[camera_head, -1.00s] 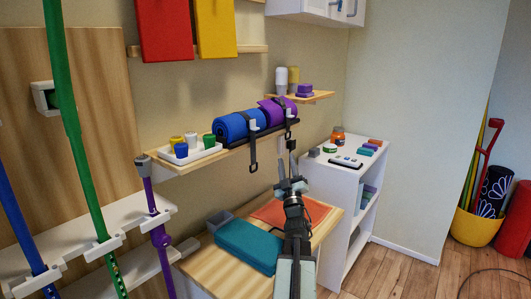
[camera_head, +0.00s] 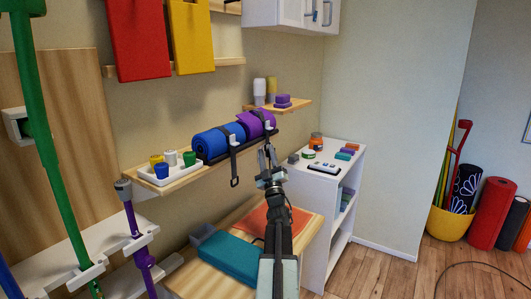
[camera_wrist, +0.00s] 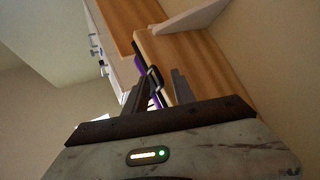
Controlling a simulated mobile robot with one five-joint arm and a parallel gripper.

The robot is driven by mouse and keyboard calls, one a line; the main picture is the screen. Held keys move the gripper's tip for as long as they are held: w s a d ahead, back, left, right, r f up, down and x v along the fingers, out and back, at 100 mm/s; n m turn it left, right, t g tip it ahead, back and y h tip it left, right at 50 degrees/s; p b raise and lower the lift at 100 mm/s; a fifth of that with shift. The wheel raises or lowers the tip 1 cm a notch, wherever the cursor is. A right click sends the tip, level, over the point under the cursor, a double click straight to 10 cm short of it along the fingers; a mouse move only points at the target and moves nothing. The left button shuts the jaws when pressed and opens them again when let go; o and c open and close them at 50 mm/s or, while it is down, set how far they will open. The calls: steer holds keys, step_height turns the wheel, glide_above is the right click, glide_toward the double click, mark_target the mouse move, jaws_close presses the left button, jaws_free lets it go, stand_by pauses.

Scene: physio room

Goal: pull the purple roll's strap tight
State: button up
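The purple roll (camera_head: 257,122) lies on the wall shelf, right of the blue roll (camera_head: 218,141). A black strap (camera_head: 268,123) crosses the purple roll; its lower end is hard to separate from my gripper. My gripper (camera_head: 267,152) reaches up just below the front of the purple roll. In the wrist view the two fingers of my gripper (camera_wrist: 160,88) stand apart, with the dark strap loop (camera_wrist: 155,76) and a bit of purple (camera_wrist: 139,66) showing ahead between them. Whether a finger touches the strap cannot be told.
The blue roll's strap (camera_head: 234,165) hangs below the shelf edge. A white tray (camera_head: 170,178) with small pots sits left on the shelf. Below are a teal block (camera_head: 230,258) on a wooden bench and a white cabinet (camera_head: 312,215). A small shelf (camera_head: 292,107) is above right.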

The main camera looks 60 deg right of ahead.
jaws_close()
stand_by(1.3)
